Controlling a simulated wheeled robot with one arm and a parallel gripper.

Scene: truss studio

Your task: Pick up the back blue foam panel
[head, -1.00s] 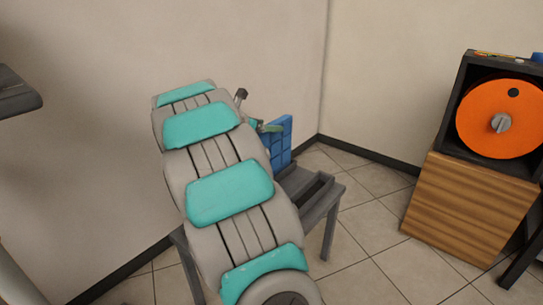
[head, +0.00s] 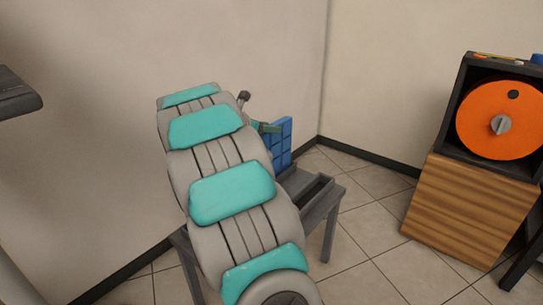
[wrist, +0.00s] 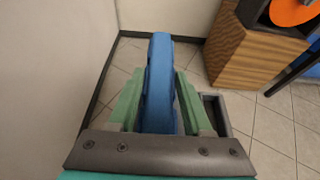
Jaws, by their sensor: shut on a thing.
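The blue foam panel (head: 281,142) stands upright at the far end of my arm, above the back of a grey table. Its gridded face shows in the head view, partly hidden by my arm. In the wrist view the panel (wrist: 158,85) is seen edge-on between the green fingers of my gripper (wrist: 158,100). The fingers are shut on it, one on each side. In the head view only a bit of my gripper (head: 267,127) shows at the panel's upper part. I cannot tell whether the panel's lower edge touches the table. No second blue panel is clearly visible.
The grey table (head: 330,200) has a dark raised-edge tray (head: 315,190) on its right side. Pale walls stand close on the left and behind. A wooden cabinet (head: 465,215) with an orange reel (head: 500,120) is at the right. Tiled floor between is clear.

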